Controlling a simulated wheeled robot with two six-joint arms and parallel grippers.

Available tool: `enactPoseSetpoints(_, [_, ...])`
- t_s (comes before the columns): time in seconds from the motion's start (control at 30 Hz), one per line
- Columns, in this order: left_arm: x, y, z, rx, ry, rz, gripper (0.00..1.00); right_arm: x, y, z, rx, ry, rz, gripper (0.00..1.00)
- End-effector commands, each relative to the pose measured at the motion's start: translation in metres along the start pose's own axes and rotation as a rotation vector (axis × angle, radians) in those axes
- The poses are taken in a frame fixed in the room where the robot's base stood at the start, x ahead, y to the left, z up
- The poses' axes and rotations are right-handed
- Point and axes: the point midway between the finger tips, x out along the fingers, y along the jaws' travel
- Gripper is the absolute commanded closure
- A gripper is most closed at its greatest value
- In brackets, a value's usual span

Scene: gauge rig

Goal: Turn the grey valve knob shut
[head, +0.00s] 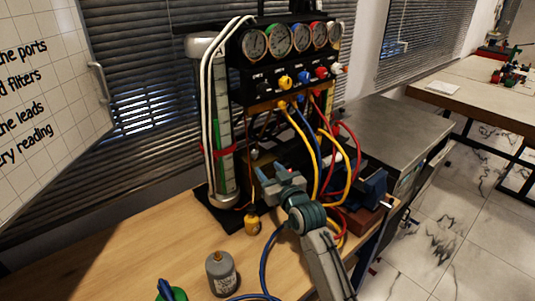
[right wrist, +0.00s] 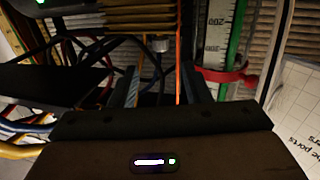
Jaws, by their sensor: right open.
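The small grey valve knob (right wrist: 160,45) shows in the right wrist view, ahead of my right gripper (right wrist: 163,88) and roughly in line with the gap between its fingers. The fingers are apart, with nothing seen between them, and do not appear to touch the knob. In the head view my right gripper (head: 271,175) is low in front of the gauge rig, close to its lower frame. A small pale shape (head: 254,153) just above it there may be the knob; it is too small to be sure. My left gripper is not in view.
A row of round gauges (head: 279,40) tops the rig. Yellow, red and blue hoses (head: 318,150) hang right of my gripper. A graduated column with a red clamp (head: 222,150) stands left. A grey canister (head: 221,273) stands on the wooden bench (head: 150,250).

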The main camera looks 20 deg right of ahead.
Motion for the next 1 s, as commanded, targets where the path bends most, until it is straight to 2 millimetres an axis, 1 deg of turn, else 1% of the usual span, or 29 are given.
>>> enactPoseSetpoints(0.07, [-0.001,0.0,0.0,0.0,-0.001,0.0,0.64,0.003,-0.001,-0.002,0.03,0.005,-0.007,0.57])
enactPoseSetpoints(0.17, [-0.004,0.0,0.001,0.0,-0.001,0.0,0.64,0.013,-0.001,-0.003,0.035,0.004,-0.007,0.57])
enactPoseSetpoints(0.5, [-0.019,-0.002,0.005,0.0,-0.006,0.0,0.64,0.074,-0.001,-0.004,0.031,0.003,-0.006,0.57])
enactPoseSetpoints(0.63, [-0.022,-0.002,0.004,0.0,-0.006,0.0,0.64,0.092,-0.001,-0.003,0.031,0.003,-0.006,0.57])
enactPoseSetpoints(0.8, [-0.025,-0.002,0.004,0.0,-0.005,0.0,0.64,0.105,-0.002,-0.002,0.029,0.003,-0.006,0.57])
enactPoseSetpoints(1.0, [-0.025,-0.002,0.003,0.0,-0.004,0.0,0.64,0.108,-0.002,-0.001,0.028,0.003,-0.006,0.57])
